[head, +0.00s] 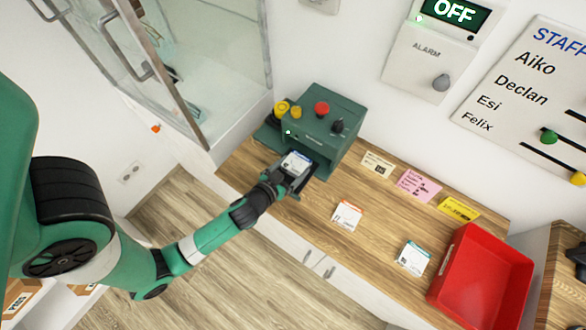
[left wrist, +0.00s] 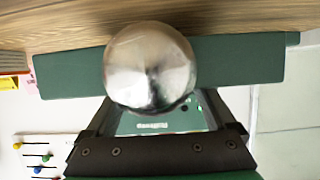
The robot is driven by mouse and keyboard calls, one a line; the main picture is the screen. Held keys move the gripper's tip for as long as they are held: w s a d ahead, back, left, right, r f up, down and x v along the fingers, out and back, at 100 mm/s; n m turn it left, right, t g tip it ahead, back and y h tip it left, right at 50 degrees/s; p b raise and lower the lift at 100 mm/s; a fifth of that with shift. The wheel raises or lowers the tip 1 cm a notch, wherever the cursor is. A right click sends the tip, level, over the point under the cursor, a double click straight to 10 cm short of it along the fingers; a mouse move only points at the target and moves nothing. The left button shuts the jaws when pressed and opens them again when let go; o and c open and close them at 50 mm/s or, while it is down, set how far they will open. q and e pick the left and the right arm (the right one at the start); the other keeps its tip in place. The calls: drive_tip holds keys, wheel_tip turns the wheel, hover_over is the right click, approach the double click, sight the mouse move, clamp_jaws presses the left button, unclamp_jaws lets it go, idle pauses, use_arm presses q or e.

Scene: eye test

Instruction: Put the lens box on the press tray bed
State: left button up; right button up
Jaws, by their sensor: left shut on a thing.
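The green press (head: 327,125) stands on the wooden counter, its tray bed (head: 298,190) out at the front. A white box with a blue band (head: 297,162) lies on the tray bed; I cannot read whether it is the lens box. My left gripper (head: 273,178) is at the tray's front, beside this box. In the left wrist view a shiny round metal knob (left wrist: 150,66) stands in front of the green tray front (left wrist: 240,60), and my left gripper is shut on it. The fingertips are partly hidden behind the knob. My right gripper is out of view.
A white box with an orange band (head: 347,216) and one with a teal band (head: 414,257) lie on the counter (head: 310,225). A red bin (head: 483,280) stands at the right. Paper notes (head: 418,185) lie along the wall. A glass cabinet (head: 190,70) stands at the left.

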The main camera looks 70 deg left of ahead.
use_arm(q)
drive_tip(key=shift+w+a+f, duration=0.1)
drive_tip(key=shift+f, duration=0.05)
drive_tip(key=o, duration=1.1)
drive_tip(key=shift+c, duration=0.2)
drive_tip(key=shift+r, duration=0.3)
drive_tip(key=v, duration=1)
drive_tip(key=shift+s+d+f+b, duration=0.15)
drive_tip(key=shift+s+d+b, duration=0.2)
drive_tip(key=shift+b, duration=0.05)
drive_tip(key=shift+s+d+r, duration=0.2)
drive_tip(key=shift+s+r, duration=0.2)
drive_tip(key=shift+s, duration=0.1)
